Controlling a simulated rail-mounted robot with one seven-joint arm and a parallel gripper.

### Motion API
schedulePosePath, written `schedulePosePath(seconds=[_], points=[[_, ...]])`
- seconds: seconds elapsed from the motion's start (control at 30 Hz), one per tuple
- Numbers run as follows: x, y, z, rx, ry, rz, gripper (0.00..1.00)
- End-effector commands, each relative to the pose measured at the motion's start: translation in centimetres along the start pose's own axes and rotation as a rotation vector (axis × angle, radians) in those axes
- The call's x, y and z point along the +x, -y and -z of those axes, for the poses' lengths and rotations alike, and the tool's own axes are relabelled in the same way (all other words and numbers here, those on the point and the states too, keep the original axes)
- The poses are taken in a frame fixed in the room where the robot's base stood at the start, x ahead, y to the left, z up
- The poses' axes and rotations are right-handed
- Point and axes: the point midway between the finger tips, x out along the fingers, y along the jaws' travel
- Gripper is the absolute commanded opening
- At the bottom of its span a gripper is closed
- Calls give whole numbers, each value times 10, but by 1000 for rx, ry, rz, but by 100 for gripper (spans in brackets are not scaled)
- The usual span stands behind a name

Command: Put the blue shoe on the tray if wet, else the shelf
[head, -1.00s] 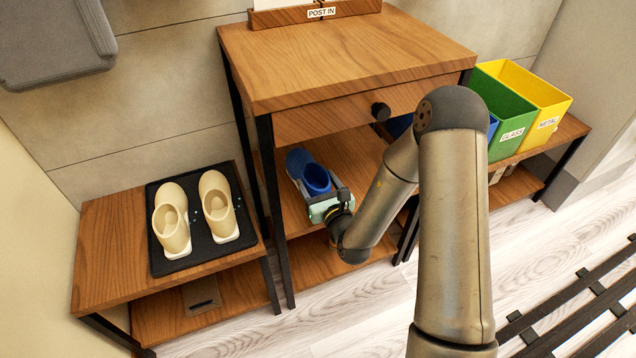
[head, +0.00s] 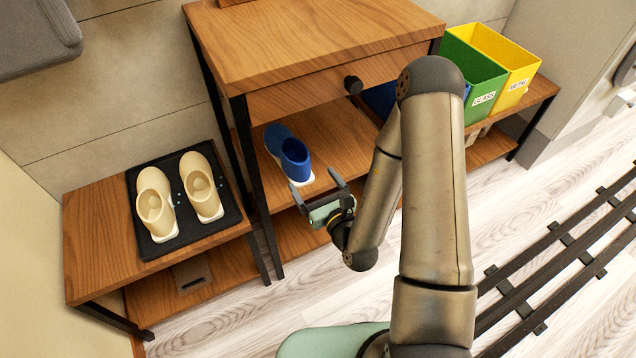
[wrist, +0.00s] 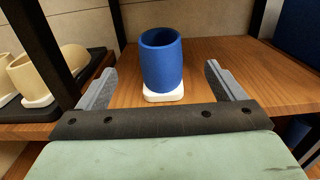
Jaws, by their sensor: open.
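A blue shoe (head: 289,156) with a white sole stands upright on the wooden shelf (head: 335,131) under the drawer, near its left end. It also shows in the wrist view (wrist: 162,62), heel towards me. My gripper (head: 318,189) is open and empty, in front of the shoe and apart from it. In the wrist view its two fingers (wrist: 160,88) point towards the shoe, one to each side. The black tray (head: 157,249) lies on the low bench at left and holds a pair of cream shoes (head: 179,198) with small bluish spots near them.
Dark posts (head: 259,185) frame the shelf's left side. The drawer with a dark knob (head: 353,85) hangs above it. Green (head: 478,75) and yellow bins stand on the right bench.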

Motion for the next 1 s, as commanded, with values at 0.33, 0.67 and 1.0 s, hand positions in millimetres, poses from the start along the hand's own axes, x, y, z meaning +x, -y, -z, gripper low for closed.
schedulePosePath(seconds=[0.33,0.67,1.0], points=[[-18,0,-2,0,1,0,89],[-19,-83,-98,-44,173,-562,89],[-176,-145,-141,-697,102,-1619,89]])
